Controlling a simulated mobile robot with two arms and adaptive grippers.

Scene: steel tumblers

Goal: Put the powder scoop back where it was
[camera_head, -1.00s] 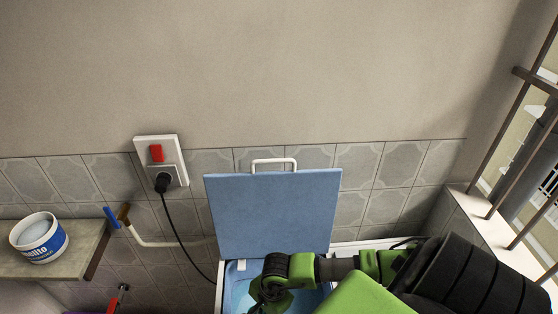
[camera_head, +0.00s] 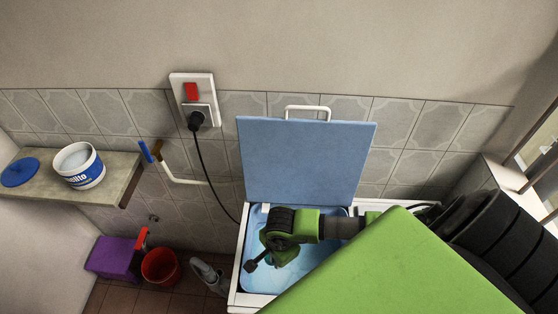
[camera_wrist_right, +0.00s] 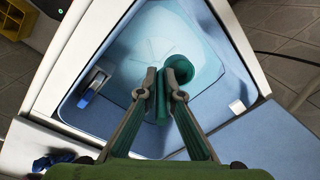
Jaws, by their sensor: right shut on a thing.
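My right gripper (camera_wrist_right: 156,84) is shut on the green powder scoop (camera_wrist_right: 178,72) in the right wrist view. The scoop's round cup shows between and beside the fingertips; the fingers cover part of it. The gripper is over the open blue tub (camera_wrist_right: 140,120) of a white washing machine. In the head view the right gripper (camera_head: 252,266) is low inside this tub (camera_head: 340,210); the scoop cannot be made out there. A white powder pail (camera_head: 88,176) with a blue label stands open on the shelf at the left, with pale contents. My left gripper is not in view.
The blue washer lid (camera_head: 305,170) stands open behind the tub. A round blue lid (camera_head: 20,172) lies beside the pail on the shelf (camera_head: 118,190). A red bucket (camera_head: 160,267) and purple box (camera_head: 112,256) stand below.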

